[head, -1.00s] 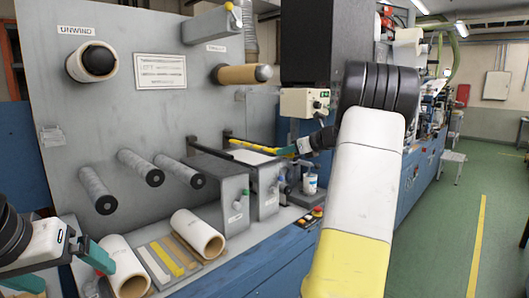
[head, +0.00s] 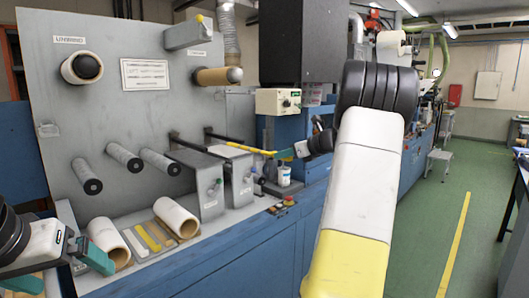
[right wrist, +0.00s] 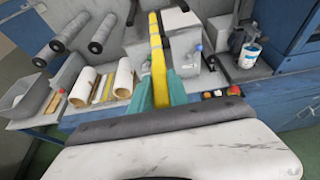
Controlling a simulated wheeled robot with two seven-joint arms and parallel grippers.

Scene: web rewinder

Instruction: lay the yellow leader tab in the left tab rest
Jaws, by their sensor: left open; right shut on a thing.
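The yellow leader tab (head: 256,150) is a long thin strip held out to the left by my right gripper (head: 287,154). In the right wrist view the tab (right wrist: 156,55) runs away from between the teal fingers (right wrist: 157,97), which are shut on it. Its far part appears near the two grey boxes with dark bars on top, the left box (head: 207,192) and the right box (head: 242,185). I cannot tell whether it touches them, nor which part is the left tab rest. My left gripper (head: 88,258) is open and empty at the lower left, before the bench.
A strip tray (head: 139,257) holds white, yellow and tan strips between two white rolls, left (head: 103,236) and right (head: 176,215). Three grey rollers (head: 123,158) stick out from the panel. A white bottle (head: 284,177) stands right of the boxes.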

